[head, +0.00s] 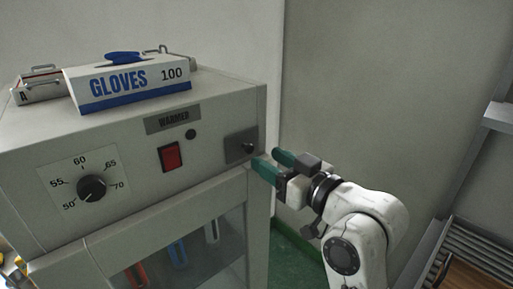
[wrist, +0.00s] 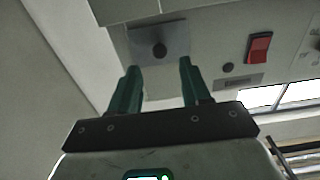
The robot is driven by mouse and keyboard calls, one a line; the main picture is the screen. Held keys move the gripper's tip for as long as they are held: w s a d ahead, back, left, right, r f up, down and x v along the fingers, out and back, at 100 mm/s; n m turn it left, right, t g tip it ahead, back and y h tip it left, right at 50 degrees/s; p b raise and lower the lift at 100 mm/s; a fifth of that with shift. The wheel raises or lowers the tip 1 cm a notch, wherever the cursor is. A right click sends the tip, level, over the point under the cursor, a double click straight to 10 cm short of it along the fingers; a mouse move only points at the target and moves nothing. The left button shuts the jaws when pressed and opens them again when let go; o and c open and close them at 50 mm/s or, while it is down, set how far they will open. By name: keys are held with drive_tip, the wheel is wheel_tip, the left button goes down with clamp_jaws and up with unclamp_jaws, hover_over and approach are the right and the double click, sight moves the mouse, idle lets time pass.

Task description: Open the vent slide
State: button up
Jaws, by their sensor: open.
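The vent slide (head: 236,146) is a dark grey plate with a small dark knob (head: 249,148) at the right end of the warmer's front panel. My gripper (head: 272,161) is just right of the knob, its two green fingers apart and pointing toward it. In the wrist view, the plate (wrist: 178,38) and knob (wrist: 159,50) show just beyond my gripper (wrist: 159,66). The knob lines up with the gap between the fingertips. Nothing is held. Whether a finger touches the knob or plate, I cannot tell.
The warmer (head: 140,150) has a red switch (head: 171,157) and a temperature dial (head: 92,188) left of the slide. A gloves box (head: 128,84) and metal-handled items lie on top. A glass-fronted compartment (head: 190,250) is below. A rack (head: 470,250) stands at right.

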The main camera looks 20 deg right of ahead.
sight(251, 149)
drive_tip(key=shift+p+x, duration=0.45)
drive_tip(key=shift+x, duration=2)
drive_tip(key=shift+c, duration=0.5)
clamp_jaws()
